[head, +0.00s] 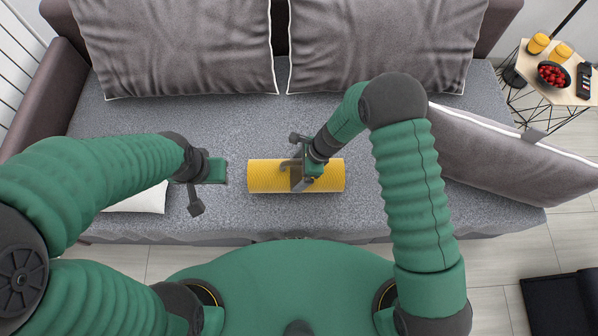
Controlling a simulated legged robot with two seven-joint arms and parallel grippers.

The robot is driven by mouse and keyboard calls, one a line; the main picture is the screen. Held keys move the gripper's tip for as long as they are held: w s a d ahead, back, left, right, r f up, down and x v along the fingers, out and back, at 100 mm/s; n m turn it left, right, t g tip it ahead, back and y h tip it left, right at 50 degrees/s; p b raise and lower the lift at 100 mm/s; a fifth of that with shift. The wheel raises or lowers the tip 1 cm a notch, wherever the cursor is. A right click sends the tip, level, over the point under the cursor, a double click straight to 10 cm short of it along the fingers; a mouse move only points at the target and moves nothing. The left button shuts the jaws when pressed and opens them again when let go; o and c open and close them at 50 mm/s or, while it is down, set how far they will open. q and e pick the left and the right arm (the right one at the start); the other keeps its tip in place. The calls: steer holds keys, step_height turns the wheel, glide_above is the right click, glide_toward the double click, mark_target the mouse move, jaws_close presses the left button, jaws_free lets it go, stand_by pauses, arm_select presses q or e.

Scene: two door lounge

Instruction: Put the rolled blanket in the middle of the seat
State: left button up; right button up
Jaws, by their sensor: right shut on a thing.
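The rolled blanket (266,176) is yellow and ribbed. It lies sideways at the middle of the grey sofa seat (230,125), near the front edge. My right gripper (299,176) is at the blanket from above and shut on it, a little right of its middle. The gripper and wrist hide part of the blanket. I cannot tell whether the blanket touches the seat. My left gripper (211,185) is over the seat to the left of the blanket, apart from it.
Two grey cushions (175,45) (385,45) lean on the backrest. Another cushion (500,150) leans at the right end. A white item (145,200) lies at the left front. A side table (545,90) at the right holds a bowl of red fruit (553,75).

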steer(key=shift+f, duration=0.75)
arm_select(q)
steer(key=shift+a+f, duration=0.1)
steer(key=shift+f, duration=0.2)
arm_select(e)
steer(key=shift+r, duration=0.1)
steer(key=o, duration=1.7)
steer(key=p+v, duration=0.3)
steer(key=v, duration=0.8)
steer(key=shift+a+r+p, duration=0.1)
steer(key=shift+p, duration=0.2)
steer(key=shift+d+r, duration=0.25)
steer(key=shift+r, duration=0.2)
arm_select(q)
steer(key=v, duration=0.3)
steer(key=shift+w+r, duration=0.35)
steer(key=shift+r, duration=0.05)
arm_select(e)
steer(key=s+d+r+n+t+h, duration=0.1)
steer(key=s+d+r+n, duration=0.2)
steer(key=n, duration=0.3)
steer(key=s+d+r+n+h, duration=0.2)
steer(key=s+d+r+n, duration=0.2)
steer(key=d+r+n, duration=0.2)
steer(key=s+d+r+n+t+h, duration=0.1)
steer(key=s+d+r+n, duration=0.3)
steer(key=d+r+n, duration=0.1)
steer(key=shift+s+d+r+n+t+h, duration=0.2)
steer(key=shift+d+n+t+h, duration=0.1)
steer(key=shift+n, duration=0.2)
